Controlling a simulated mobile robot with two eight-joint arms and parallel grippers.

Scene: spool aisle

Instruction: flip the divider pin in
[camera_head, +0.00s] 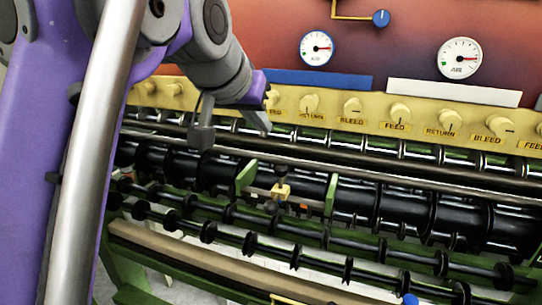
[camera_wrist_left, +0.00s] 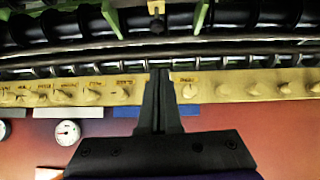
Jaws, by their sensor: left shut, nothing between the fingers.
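A small yellow block with a dark-topped pin (camera_head: 281,190) sits on a thin bar between two green brackets (camera_head: 331,196), over the black rollers; I take it for the divider pin. It also shows at the top of the left wrist view (camera_wrist_left: 156,10), between the green brackets. My left gripper (camera_head: 262,120) is above and left of it, in front of the yellow knob rail and apart from the pin. In the left wrist view, its two dark fingers (camera_wrist_left: 158,72) are together and empty. My right gripper is not in view.
A yellow rail (camera_head: 370,125) with labelled knobs runs across behind. Long metal rods (camera_head: 400,178) cross between rail and rollers. Two white gauges (camera_head: 317,48) hang on the red wall. Black-disc rollers and a beige bar (camera_head: 200,262) lie in front.

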